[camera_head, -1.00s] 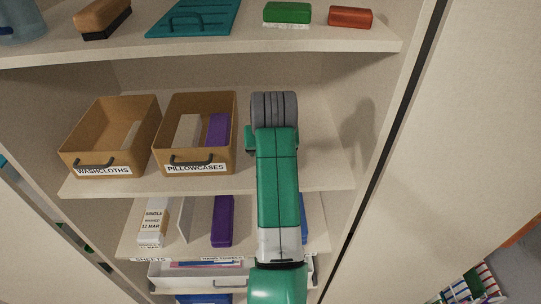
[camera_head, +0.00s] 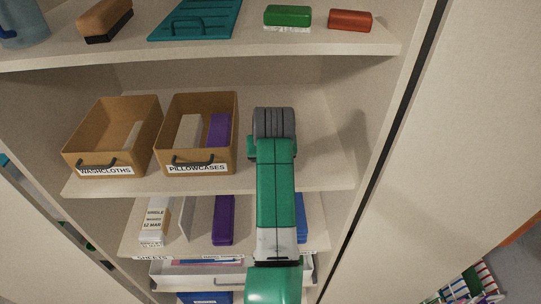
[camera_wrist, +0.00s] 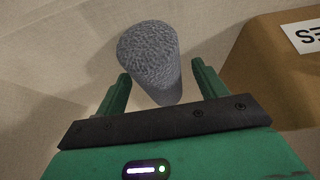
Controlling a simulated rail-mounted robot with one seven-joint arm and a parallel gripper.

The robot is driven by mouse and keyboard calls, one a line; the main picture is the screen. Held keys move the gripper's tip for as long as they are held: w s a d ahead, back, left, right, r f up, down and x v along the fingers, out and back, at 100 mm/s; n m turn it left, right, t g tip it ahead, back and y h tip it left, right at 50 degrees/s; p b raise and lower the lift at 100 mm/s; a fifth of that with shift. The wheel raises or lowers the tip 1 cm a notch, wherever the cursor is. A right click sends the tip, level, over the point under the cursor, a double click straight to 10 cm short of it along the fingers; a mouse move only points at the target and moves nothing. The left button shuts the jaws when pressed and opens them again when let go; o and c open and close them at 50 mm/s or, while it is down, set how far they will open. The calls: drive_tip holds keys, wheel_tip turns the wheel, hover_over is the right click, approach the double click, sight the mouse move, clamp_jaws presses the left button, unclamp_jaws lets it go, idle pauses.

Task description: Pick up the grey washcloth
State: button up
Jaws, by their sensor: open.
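The grey washcloth (camera_wrist: 148,52) is a rolled, rough-textured cylinder in the wrist view. It lies in the gap between the fingers of my gripper (camera_wrist: 161,71), with its wider-looking end beyond the fingertips. My gripper is open, with a visible gap on each side of the roll; I see no clear contact. In the head view my arm reaches over the middle shelf, right of the bins, and hides the fingers and the washcloth there.
The pillowcases bin (camera_head: 194,168) stands just left of my arm; its labelled side also shows in the wrist view (camera_wrist: 268,75). The washcloths bin (camera_head: 104,160) is farther left. The upper shelf (camera_head: 210,48) is above; the closet's right wall is close by. Some shelf is free right of my arm.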

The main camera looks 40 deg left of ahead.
drive_tip(key=c, duration=1.1)
drive_tip(key=shift+o, duration=0.2)
drive_tip(key=shift+r+b, duration=0.1)
drive_tip(key=shift+b, duration=0.35)
wheel_tip(320, 180, up, 4)
drive_tip(key=shift+b, duration=0.3)
drive_tip(key=s+d+b, duration=0.1)
drive_tip(key=s+d, duration=0.3)
drive_tip(key=s, duration=0.2)
drive_tip(key=s+d+r, duration=0.1)
drive_tip(key=s+d, duration=0.3)
drive_tip(key=s, duration=0.3)
drive_tip(key=shift+s+d+r+b, duration=0.15)
drive_tip(key=shift+s+d+b, duration=0.15)
drive_tip(key=shift+b, duration=0.1)
